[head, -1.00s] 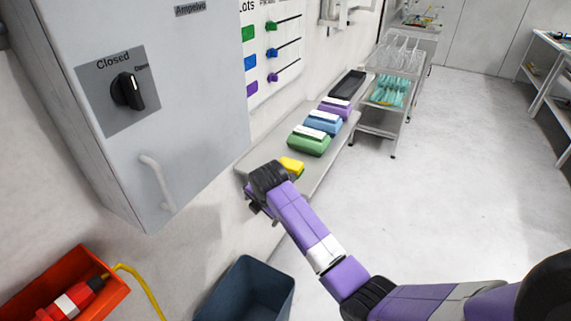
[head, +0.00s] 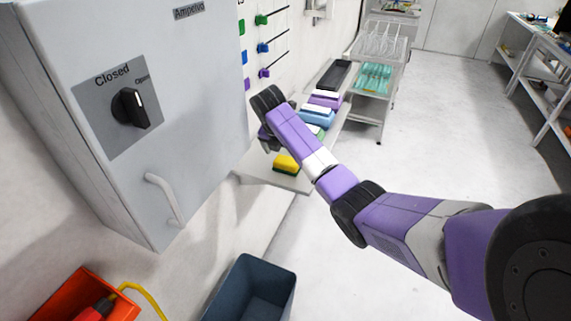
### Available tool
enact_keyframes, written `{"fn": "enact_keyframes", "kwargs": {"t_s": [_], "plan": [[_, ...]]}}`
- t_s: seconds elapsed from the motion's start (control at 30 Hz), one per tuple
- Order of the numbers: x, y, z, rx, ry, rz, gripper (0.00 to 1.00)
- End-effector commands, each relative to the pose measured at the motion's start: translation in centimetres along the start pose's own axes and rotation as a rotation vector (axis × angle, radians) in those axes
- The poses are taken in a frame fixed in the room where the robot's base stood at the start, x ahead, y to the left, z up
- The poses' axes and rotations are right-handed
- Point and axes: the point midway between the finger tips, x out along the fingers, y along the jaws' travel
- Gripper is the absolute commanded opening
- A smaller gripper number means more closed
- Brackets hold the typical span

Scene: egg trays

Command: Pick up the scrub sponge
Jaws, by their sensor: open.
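The scrub sponge (head: 286,163), yellow with a dark edge below, lies near the front end of the pale wall shelf (head: 254,170). My gripper (head: 268,140) is above the shelf, just up and to the left of the sponge in the picture, and looks apart from it. Its fingers are small and partly hidden behind my wrist, but the jaws are open and nothing shows in them. My purple arm reaches in from the lower right and covers part of the shelf behind the sponge.
Several coloured cases, among them a blue one (head: 318,118), and a black tray (head: 334,74) lie farther along the shelf. A grey cabinet (head: 190,120) stands left of my gripper. A dark blue bin (head: 238,275) and an orange bin (head: 62,285) stand below. Open floor lies right.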

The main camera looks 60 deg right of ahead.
Motion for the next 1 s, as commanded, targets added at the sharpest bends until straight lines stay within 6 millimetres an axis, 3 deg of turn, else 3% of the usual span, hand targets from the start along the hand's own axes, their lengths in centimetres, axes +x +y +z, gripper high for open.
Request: {"fn": "enact_keyframes", "kwargs": {"t_s": [0.33, 0.67, 0.97, 1.0], "plan": [[4.4, -0.5, -0.1, 0.000, 0.001, -0.002, 1.00], [5.2, -0.5, -0.1, 0.001, 0.000, 0.001, 1.00], [5.2, -0.5, -0.1, 0.001, 0.000, 0.001, 0.43], [5.2, -0.5, -0.1, 0.001, -0.001, 0.001, 0.43]]}}
